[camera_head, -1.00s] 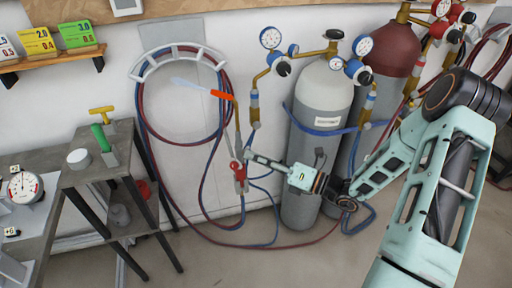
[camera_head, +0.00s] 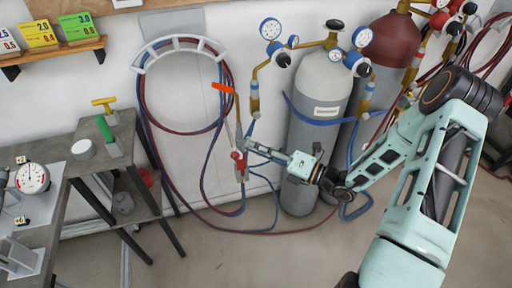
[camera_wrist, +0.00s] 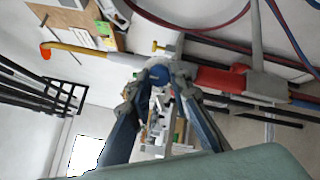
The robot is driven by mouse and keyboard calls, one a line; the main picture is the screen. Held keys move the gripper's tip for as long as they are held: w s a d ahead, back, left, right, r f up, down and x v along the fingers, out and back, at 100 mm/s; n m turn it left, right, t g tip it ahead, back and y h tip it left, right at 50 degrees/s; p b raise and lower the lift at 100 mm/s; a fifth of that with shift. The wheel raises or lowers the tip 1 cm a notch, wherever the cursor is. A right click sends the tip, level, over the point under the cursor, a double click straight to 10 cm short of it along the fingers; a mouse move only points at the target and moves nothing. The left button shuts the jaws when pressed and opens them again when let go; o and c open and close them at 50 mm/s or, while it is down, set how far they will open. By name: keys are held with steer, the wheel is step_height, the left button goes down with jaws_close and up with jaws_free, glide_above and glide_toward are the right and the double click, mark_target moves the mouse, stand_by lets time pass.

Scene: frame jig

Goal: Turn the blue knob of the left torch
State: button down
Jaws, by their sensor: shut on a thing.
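The left torch hangs upright by the wall, with a red body (camera_head: 239,160), a brass neck (camera_head: 237,110) and an orange tip (camera_head: 222,87). In the wrist view it lies across the picture, with its orange tip (camera_wrist: 46,52) at left and its red part (camera_wrist: 222,81) at right. Its blue knob (camera_wrist: 157,74) sits between the fingertips of my gripper (camera_wrist: 158,80), which is shut on it. In the head view my gripper (camera_head: 250,147) reaches the torch from the right and hides the knob. No flame shows at the tip.
Red and blue hoses loop over a white wall rack (camera_head: 180,45). A grey gas cylinder (camera_head: 318,120) with gauges stands behind my arm, with a dark red-topped one (camera_head: 393,45) beside it. A grey workbench (camera_head: 85,165) stands at left. The floor in front is clear.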

steer(key=c, duration=1.8)
jaws_free()
steer(key=shift+o, duration=0.2)
steer(key=shift+d, duration=0.1)
steer(key=v, duration=1.2)
